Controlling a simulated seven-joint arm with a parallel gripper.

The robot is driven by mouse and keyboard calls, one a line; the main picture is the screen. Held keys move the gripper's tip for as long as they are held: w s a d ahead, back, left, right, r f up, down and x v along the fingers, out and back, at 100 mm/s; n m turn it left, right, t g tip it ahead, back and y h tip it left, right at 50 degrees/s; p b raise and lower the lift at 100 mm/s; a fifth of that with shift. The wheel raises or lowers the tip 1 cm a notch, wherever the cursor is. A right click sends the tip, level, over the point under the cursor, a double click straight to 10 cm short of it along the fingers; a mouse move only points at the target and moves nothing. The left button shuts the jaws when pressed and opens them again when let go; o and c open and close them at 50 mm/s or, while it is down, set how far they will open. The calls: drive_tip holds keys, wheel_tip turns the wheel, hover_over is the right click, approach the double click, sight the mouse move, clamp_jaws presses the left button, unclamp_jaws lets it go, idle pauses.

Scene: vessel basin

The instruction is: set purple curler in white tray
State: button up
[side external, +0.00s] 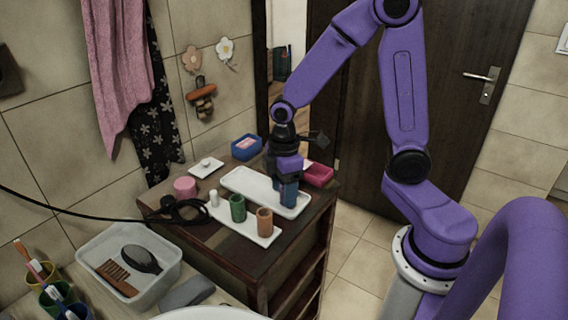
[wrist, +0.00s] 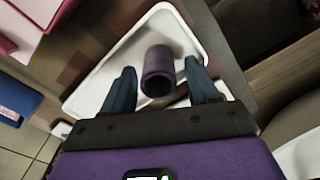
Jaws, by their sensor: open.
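The purple curler (wrist: 158,72) shows in the wrist view over the white tray (wrist: 92,93), with its hollow end facing the camera. It appears to stand inside the tray's rim. My gripper (wrist: 160,75) is open, with one blue finger on each side of the curler and a visible gap to both. In the side external view my gripper (side external: 289,203) points down at the right part of the long white tray (side external: 245,187). The curler is not clearly visible there, hidden by the gripper.
A second white tray (side external: 247,234) in front holds a green curler (side external: 237,208) and an orange curler (side external: 264,222). A magenta box (side external: 318,175) and a blue box (side external: 246,148) stand behind. A black cord and dark object (side external: 182,211) lie left.

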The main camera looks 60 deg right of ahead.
wheel_tip(320, 180, up, 11)
drive_tip(key=s+a+f, duration=0.1)
drive_tip(key=s+f, duration=0.1)
drive_tip(key=s, duration=0.7)
drive_tip(key=s+a+f, duration=0.2)
drive_tip(key=s, duration=0.7)
drive_tip(key=shift+a+n, duration=0.15)
drive_tip(key=shift+n, duration=0.15)
